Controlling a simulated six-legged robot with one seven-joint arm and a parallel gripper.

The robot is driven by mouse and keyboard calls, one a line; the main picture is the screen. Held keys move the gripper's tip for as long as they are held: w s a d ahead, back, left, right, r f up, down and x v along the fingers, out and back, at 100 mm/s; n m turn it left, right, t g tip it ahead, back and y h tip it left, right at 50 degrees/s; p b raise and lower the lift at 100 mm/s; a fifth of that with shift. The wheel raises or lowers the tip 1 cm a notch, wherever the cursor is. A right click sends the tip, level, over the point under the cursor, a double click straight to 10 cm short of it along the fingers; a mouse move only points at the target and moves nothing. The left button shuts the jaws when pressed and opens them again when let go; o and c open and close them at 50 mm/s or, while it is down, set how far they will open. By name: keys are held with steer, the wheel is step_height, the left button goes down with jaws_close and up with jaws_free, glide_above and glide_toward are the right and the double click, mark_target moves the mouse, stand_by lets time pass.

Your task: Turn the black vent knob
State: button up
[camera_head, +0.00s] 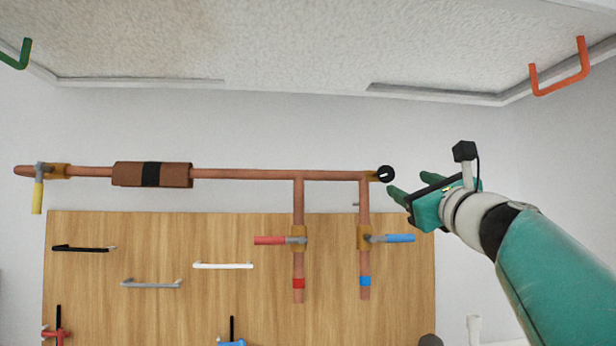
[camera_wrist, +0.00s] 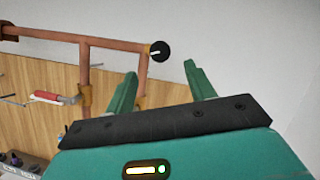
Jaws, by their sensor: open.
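The black vent knob (camera_head: 386,174) is a small round disc at the right end of the horizontal copper pipe (camera_head: 245,174). In the wrist view the knob (camera_wrist: 160,51) shows with a light mark on its face, beyond the fingertips and between them in the picture. My gripper (camera_head: 408,182) is green and comes in from the right, just right of the knob. In the wrist view my gripper's two fingers (camera_wrist: 160,68) are spread apart with nothing between them. The knob appears apart from both fingers.
Below the pipe, a red-handled valve (camera_head: 270,240) and a blue-handled valve (camera_head: 398,238) sit on vertical pipes. A yellow-handled valve (camera_head: 38,195) is at the far left. A wooden panel (camera_head: 150,235) with several bar handles stands behind. The wall right of the knob is bare.

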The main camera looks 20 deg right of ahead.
mark_target(387, 173)
steer(key=x, duration=0.8)
steer(key=shift+w+r, duration=0.2)
steer(key=shift+w, duration=0.2)
steer(key=c, duration=0.9)
